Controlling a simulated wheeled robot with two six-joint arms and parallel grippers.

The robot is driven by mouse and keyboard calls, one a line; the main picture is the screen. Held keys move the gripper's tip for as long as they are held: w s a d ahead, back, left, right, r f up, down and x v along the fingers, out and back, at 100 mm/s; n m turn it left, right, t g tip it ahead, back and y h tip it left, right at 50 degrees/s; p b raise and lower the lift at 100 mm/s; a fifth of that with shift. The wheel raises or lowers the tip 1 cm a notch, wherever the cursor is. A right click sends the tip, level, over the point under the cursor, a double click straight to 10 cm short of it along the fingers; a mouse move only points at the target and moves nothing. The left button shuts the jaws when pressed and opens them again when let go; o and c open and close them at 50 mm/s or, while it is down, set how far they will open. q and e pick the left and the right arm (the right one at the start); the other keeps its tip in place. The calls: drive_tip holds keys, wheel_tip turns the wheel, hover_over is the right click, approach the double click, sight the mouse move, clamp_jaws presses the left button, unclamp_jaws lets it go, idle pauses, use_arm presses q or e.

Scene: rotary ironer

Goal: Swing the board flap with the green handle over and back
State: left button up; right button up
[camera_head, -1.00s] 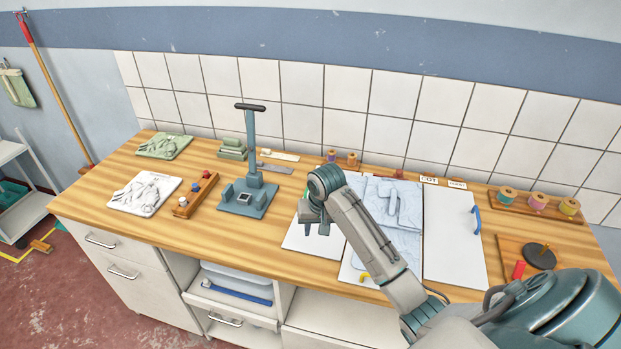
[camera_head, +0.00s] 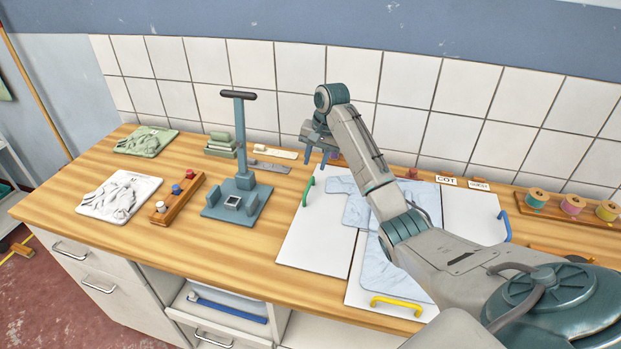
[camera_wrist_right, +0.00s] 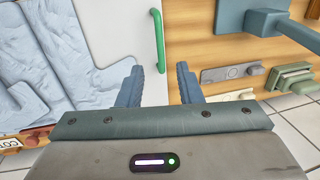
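The white board flap (camera_head: 312,235) with the green handle (camera_head: 308,191) lies flat at the left of the folding board. The handle stands on its left edge. A light blue garment (camera_head: 395,265) lies over the board's middle, one part reaching onto this flap. My right gripper (camera_head: 317,156) is open and empty, behind the green handle in the head view. In the right wrist view, the green handle (camera_wrist_right: 158,40) shows just beyond the gap between the open fingertips (camera_wrist_right: 160,78), not between them. My arm hides part of the garment. My left gripper is not in view.
A yellow handle (camera_head: 397,306) is at the board's front and a blue handle (camera_head: 505,225) at its right. A blue-grey stand (camera_head: 238,190) with a tall post stands left of the flap. Thread spools (camera_head: 572,205) sit at the back right. Bare wood lies between stand and flap.

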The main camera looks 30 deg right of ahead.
drive_tip(key=p, duration=0.1)
hover_over(309, 185)
drive_tip(key=f, duration=0.5)
drive_tip(key=shift+s+d+f, duration=0.25)
drive_tip(key=shift+s+d, duration=0.05)
drive_tip(key=shift+s, duration=0.1)
drive_tip(key=f, duration=0.1)
drive_tip(key=f+p, duration=0.1)
drive_tip(key=f, duration=0.1)
drive_tip(key=shift+w+a, duration=0.2)
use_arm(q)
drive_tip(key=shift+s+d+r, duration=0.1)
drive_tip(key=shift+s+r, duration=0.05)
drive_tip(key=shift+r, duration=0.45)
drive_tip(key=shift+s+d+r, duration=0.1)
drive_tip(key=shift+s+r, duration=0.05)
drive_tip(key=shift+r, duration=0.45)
use_arm(e)
clamp_jaws()
